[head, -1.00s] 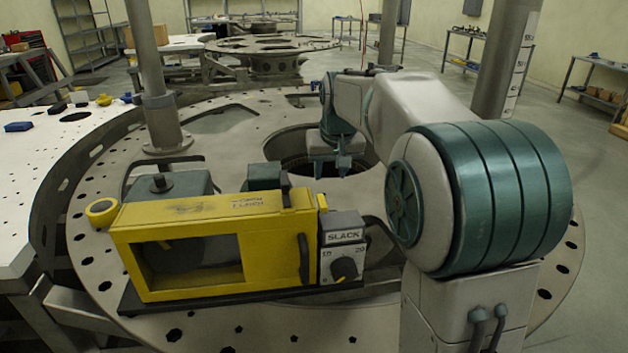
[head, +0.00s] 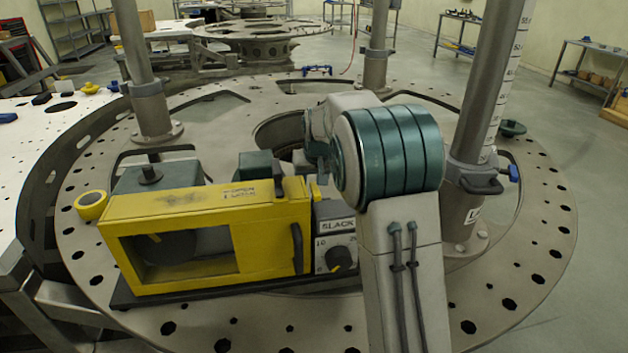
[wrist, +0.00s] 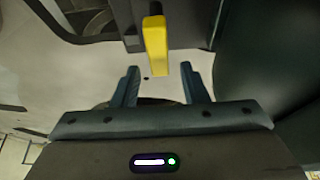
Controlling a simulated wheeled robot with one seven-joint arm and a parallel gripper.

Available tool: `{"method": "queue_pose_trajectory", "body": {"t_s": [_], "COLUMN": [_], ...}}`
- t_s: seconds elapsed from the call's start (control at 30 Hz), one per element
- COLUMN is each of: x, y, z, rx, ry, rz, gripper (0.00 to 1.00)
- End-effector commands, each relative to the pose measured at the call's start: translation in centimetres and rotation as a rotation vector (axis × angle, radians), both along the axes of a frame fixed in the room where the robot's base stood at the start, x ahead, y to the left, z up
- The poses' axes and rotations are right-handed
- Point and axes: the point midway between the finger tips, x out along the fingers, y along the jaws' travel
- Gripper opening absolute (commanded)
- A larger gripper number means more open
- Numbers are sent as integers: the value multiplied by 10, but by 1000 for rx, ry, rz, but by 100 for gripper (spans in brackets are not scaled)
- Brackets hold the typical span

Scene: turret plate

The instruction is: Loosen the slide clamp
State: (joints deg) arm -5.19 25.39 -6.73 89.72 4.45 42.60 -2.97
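A yellow box-like unit (head: 120,240) with a window stands on the round turret plate. Lettering on its top looks like "OPEN" and "CLAMP", but is hard to read. In the wrist view the yellow lever (wrist: 156,45) points toward my gripper (wrist: 163,88), ahead of the gap between the fingers. My gripper is open and empty, with no visible contact. My arm hides it in the head view.
A graduated column (head: 490,95) with a dark collar (head: 476,178) and blue-ended handle stands right of my arm. Another post (head: 146,90) stands behind the box. A yellow tape roll (head: 91,205) lies left of it. The plate (head: 500,270) is mostly clear at front right.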

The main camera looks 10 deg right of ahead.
Motion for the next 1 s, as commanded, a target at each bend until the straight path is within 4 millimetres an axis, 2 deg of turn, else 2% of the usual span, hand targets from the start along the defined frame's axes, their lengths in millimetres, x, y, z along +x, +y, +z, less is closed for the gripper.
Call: {"method": "queue_pose_trajectory", "body": {"t_s": [0.13,0.4,0.43,0.5,0.57,1.0], "x": [3,4,4,4,4,3], "y": [0,0,0,0,0,0], "z": [-8,-9,-9,-9,-9,-10], "rx": [0,0,0,0,0,0], "ry": [0,0,0,0,0,0], "rz": [0,0,0,0,0,62], "gripper": [40,40,34,15,0,0]}}
